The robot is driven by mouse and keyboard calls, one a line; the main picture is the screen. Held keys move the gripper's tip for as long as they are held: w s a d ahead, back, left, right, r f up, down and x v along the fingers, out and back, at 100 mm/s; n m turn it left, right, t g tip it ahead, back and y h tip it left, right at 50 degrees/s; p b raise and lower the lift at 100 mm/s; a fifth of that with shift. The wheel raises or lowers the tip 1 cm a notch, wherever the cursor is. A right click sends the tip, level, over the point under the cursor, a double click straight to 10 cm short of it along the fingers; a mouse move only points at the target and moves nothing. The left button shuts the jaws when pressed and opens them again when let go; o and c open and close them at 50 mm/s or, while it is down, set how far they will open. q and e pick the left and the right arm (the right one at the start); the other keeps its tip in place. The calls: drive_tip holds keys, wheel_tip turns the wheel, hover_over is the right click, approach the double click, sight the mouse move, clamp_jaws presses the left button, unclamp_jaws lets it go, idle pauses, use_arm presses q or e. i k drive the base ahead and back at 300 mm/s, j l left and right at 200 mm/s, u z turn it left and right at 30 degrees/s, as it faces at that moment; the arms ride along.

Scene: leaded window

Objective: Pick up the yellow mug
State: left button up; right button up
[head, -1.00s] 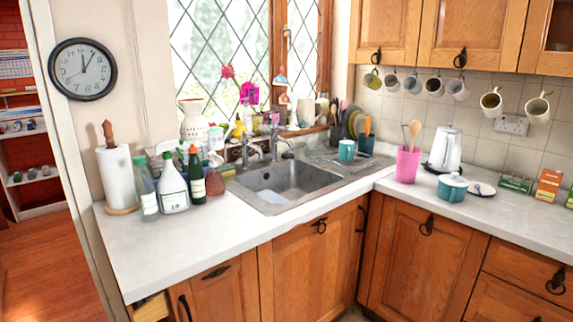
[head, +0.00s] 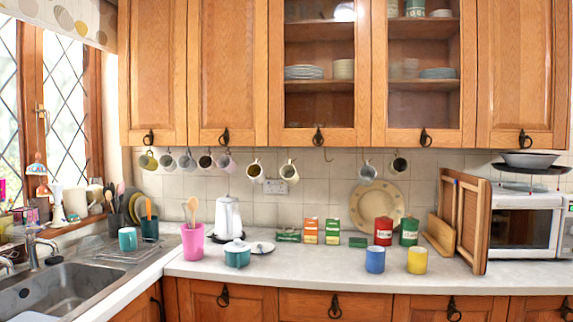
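A yellow mug (head: 417,260) stands upright on the light worktop in the head view, right of the middle and close to the worktop's front edge. A blue mug (head: 375,260) stands just to its left, apart from it. No handle shows on the yellow mug from here. A yellowish mug (head: 149,161) also hangs under the cupboards at the far left of the row of hooks. Neither of my grippers is in view.
Behind the yellow mug stand a green tin (head: 409,231) and a red tin (head: 383,231). Wooden boards (head: 472,225) and a microwave (head: 525,225) stand to the right. A teal pot (head: 237,254) and pink holder (head: 193,241) stand left. Worktop between pot and blue mug is clear.

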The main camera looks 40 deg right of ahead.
sight(417, 256)
drive_tip(key=z, duration=2.15)
drive_tip(key=i+u, duration=0.1)
drive_tip(key=i, duration=0.25)
